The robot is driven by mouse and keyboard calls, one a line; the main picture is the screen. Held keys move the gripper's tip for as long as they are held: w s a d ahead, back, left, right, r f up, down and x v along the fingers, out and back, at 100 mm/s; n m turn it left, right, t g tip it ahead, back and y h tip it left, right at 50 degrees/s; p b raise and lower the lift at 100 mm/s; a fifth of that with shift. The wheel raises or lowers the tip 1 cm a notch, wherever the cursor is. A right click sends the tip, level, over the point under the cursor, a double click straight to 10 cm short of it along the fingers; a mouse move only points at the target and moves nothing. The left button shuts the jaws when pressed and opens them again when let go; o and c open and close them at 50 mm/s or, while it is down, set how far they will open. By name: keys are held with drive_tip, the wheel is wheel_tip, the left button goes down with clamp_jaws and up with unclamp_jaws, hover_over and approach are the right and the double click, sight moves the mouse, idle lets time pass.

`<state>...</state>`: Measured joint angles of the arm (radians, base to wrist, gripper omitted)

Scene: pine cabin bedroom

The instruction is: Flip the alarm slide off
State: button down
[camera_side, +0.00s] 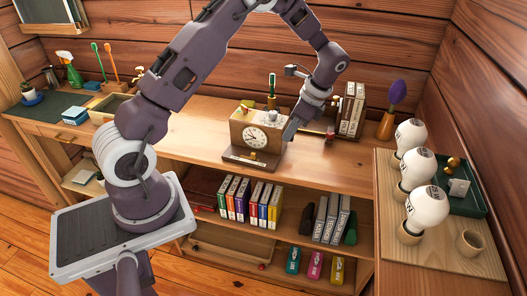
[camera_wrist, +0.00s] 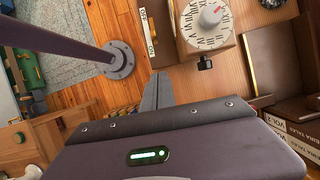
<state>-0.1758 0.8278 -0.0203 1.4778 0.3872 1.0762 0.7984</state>
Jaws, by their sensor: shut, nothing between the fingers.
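The alarm clock (camera_side: 255,137) is a tan wooden box on a brown base (camera_side: 250,158), with a round white dial on its front. In the wrist view its top shows a white numbered dial (camera_wrist: 207,22) with a grey knob and red mark, and a small black part (camera_wrist: 205,63) at its edge. A pale strip (camera_wrist: 148,32) marked OFF and ON lies along the clock's base; I cannot make out the slide's position. My gripper (camera_side: 290,132) is shut and empty, pointing down at the clock's right side. Its fingertips (camera_wrist: 158,78) appear just beyond the ON end of the strip; contact is unclear.
A green-handled tool (camera_side: 272,82) stands behind the clock. Books (camera_side: 352,110) and a vase with a purple brush (camera_side: 388,122) stand to the right. White bulbs (camera_side: 424,205) line the right-hand board. The desk left of the clock (camera_side: 195,130) is clear.

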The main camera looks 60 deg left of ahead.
approach(259, 160)
drive_tip(key=f, duration=0.3)
drive_tip(key=d+f, duration=0.1)
drive_tip(key=f, duration=0.1)
drive_tip(key=shift+w+d+f, duration=0.1)
drive_tip(key=shift+w+f, duration=0.1)
drive_tip(key=shift+w, duration=0.15)
drive_tip(key=shift+s+a+r, duration=0.15)
drive_tip(key=shift+s+a, duration=0.6)
drive_tip(key=shift+a, duration=0.2)
drive_tip(key=shift+s+a, duration=0.4)
drive_tip(key=shift+a, duration=0.05)
drive_tip(key=shift+s+a, duration=1.1)
drive_tip(key=shift+a, duration=0.2)
drive_tip(key=w+d, duration=0.2)
drive_tip(key=shift+w+d, duration=0.25)
drive_tip(key=shift+d, duration=0.15)
drive_tip(key=v, duration=1)
drive_tip(key=shift+w+d, duration=0.15)
